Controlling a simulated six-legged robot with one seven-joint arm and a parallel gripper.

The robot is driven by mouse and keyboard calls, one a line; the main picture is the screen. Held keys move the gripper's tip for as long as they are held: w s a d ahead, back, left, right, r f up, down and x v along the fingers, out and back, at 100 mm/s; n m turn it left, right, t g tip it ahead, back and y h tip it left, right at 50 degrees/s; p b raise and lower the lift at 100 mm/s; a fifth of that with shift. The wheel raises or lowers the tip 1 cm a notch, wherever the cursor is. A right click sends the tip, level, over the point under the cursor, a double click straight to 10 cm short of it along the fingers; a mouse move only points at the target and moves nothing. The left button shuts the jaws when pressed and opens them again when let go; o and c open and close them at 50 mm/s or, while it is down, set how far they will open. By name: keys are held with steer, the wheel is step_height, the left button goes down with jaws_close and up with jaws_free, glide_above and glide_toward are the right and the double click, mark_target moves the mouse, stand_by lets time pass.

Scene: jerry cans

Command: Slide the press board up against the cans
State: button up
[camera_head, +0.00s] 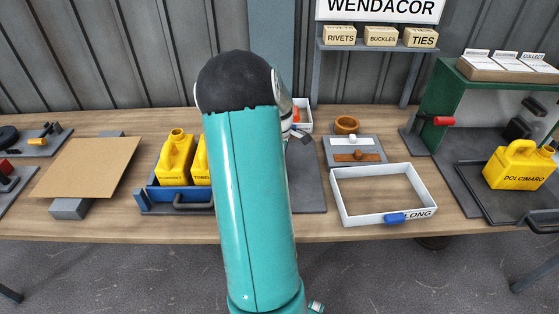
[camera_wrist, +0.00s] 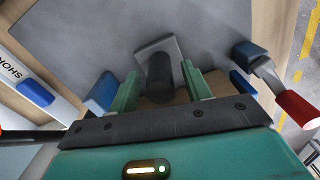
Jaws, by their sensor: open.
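In the head view a yellow can (camera_head: 176,157) stands upright at the left, with part of a second yellow can (camera_head: 203,165) beside it. In front of them is a blue board (camera_head: 168,194) with a dark bar handle (camera_head: 193,206); my arm hides what lies to its right. In the wrist view my gripper (camera_wrist: 160,88) is open, with green fingers apart. A dark cylinder (camera_wrist: 160,72) on a grey plate (camera_wrist: 152,48) shows between and beyond the fingers. I cannot tell whether this is the press board's handle, or whether the fingers touch it. No cans show in the wrist view.
A yellow can (camera_head: 520,166) stands on a dark tray farther right. A tan board (camera_head: 88,166) lies left. In the wrist view a red-gripped lever (camera_wrist: 298,108) is at right.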

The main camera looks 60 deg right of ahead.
steer(key=c, duration=1.1)
steer(key=shift+w+a, duration=0.35)
steer(key=shift+w, duration=0.3)
steer(key=shift+w+a, duration=0.35)
steer(key=shift+w, duration=0.35)
steer(key=shift+w+a, duration=0.35)
steer(key=shift+w, duration=0.3)
jaws_close()
steer(key=o, duration=1.1)
jaws_free()
step_height(320, 180, up, 14)
